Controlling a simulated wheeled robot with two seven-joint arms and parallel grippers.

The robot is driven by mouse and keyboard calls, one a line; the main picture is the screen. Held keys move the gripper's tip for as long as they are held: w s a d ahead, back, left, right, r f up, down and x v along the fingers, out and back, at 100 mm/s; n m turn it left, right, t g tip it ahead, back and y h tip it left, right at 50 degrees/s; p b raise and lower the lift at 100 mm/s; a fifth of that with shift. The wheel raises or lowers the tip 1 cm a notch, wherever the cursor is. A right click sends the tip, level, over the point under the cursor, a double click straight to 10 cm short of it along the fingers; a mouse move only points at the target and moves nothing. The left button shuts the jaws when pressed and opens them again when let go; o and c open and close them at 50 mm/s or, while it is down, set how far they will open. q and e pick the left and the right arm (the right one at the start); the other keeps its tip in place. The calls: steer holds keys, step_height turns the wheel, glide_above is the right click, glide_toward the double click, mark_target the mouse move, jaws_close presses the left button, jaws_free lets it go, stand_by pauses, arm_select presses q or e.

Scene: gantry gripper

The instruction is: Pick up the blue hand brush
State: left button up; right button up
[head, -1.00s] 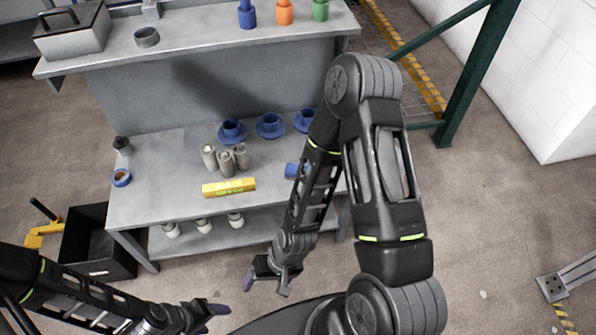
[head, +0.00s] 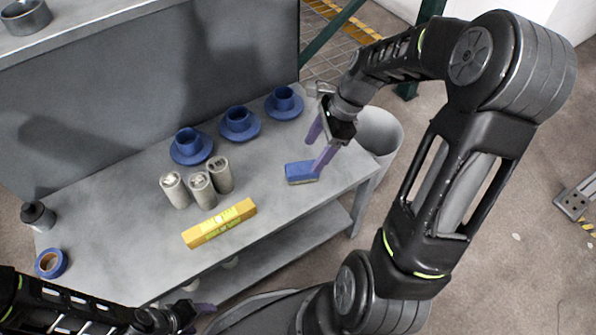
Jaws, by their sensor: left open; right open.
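The blue hand brush (head: 300,172) lies on the grey workbench (head: 270,200) near its right end. My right gripper (head: 316,150) is open just above and to the right of the brush. One purple finger overlaps the brush's right end in the picture; I cannot tell whether it touches. The other finger is behind and above the brush. My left gripper (head: 203,309) is low in front of the bench, far from the brush; its fingers are small in view.
A yellow spirit level (head: 220,223), several grey cylinders (head: 201,188) and blue cups on saucers (head: 238,122) stand left of the brush. A tape roll (head: 51,264) and a dark bottle (head: 38,215) are at the left end. A round bin (head: 385,130) stands right of the bench.

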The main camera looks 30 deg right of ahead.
mark_target(303, 167)
steer(key=shift+b+x, duration=0.45)
steer(key=shift+x, duration=0.9)
steer(key=b+x, duration=0.2)
steer(key=x, duration=0.2)
steer(key=shift+w+a+f+b, duration=0.1)
steer(key=shift+w+f+b, duration=0.1)
steer(key=shift+f+b, duration=0.1)
steer(key=shift+a+f, duration=0.15)
steer(key=shift+f, duration=0.1)
steer(key=shift+c, duration=0.4)
jaws_close()
